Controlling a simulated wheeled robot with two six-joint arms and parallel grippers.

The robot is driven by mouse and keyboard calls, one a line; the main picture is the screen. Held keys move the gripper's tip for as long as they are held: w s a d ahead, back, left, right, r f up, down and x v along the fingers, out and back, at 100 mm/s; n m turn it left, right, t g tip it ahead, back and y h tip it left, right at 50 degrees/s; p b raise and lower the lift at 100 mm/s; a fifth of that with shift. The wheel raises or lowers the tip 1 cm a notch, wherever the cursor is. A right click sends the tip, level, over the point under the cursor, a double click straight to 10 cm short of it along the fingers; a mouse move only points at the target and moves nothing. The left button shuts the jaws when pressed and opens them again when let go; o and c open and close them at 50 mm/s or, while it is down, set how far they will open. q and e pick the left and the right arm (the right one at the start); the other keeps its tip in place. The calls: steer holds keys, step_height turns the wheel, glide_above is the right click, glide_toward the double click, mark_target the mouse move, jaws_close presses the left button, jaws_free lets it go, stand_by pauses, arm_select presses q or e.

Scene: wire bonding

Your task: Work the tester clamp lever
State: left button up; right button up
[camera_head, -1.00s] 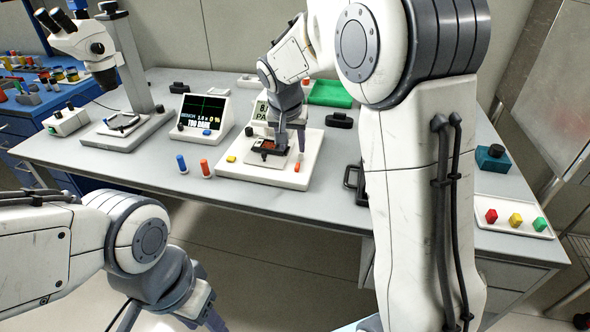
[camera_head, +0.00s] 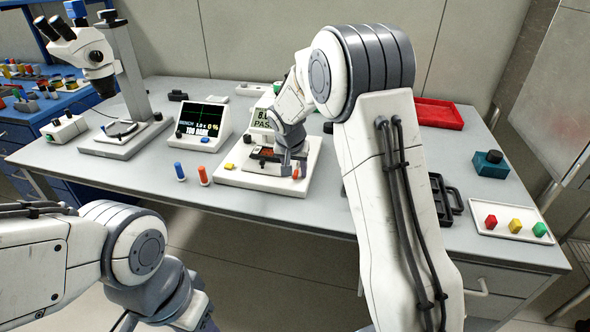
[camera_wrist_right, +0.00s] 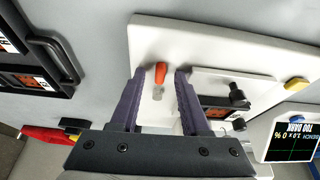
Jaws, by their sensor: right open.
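The tester (camera_head: 225,177) is a white base plate on the bench with a display behind it reading PASS, partly hidden by my arm. Its clamp lever (camera_wrist_right: 160,74) has an orange grip and stands near one edge of the plate. The lever also shows in the head view (camera_head: 295,173). My right gripper (camera_wrist_right: 161,71) is open, with its two dark fingers on either side of the orange grip and gaps showing on both sides. A dark and orange device (camera_wrist_right: 222,113) sits beside the right finger. My left gripper (camera_head: 205,320) is low at the left, mostly cut off, away from the bench.
A screen unit (camera_head: 203,124) reading TOO DARK stands left of the tester. A blue peg (camera_head: 180,172) and an orange peg (camera_head: 203,176) stand in front of it. A microscope (camera_head: 125,70), a red tray (camera_head: 438,113) and a tray of colored knobs (camera_head: 490,233) are farther off.

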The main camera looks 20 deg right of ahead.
jaws_close()
